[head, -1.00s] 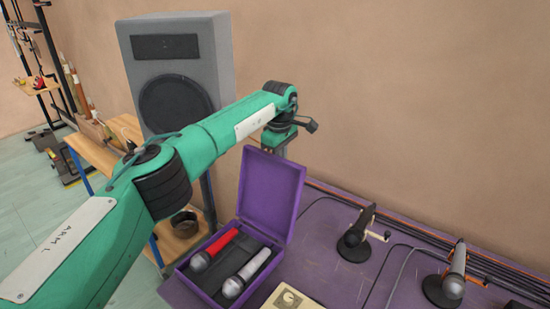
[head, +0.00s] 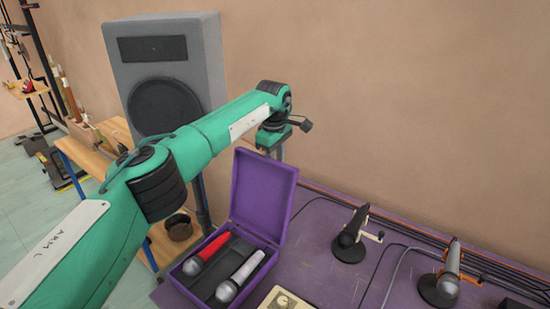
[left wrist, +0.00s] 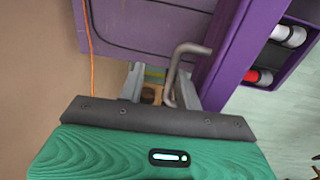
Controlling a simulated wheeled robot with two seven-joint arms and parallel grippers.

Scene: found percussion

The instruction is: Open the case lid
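The purple case (head: 190,293) stands at the left end of the purple table. Its lid (head: 262,195) is raised to near upright, hinged at the back. A red microphone (head: 207,252) and a silver microphone (head: 240,275) lie in the case. In the head view my left arm reaches over to behind the lid, which hides the fingertips. In the left wrist view my left gripper (left wrist: 160,88) has its fingers apart, with nothing clearly held between them. The lid (left wrist: 222,55) shows edge-on just right of the fingers; I cannot tell whether they touch. My right gripper is not in view.
A grey speaker (head: 172,80) stands at the back left. Two microphones on stands (head: 350,238) (head: 445,280) and cables occupy the table's right side. A cream box (head: 287,299) sits before the case. The wall is close behind the table. A grey bent rod (left wrist: 183,62) shows near the fingers.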

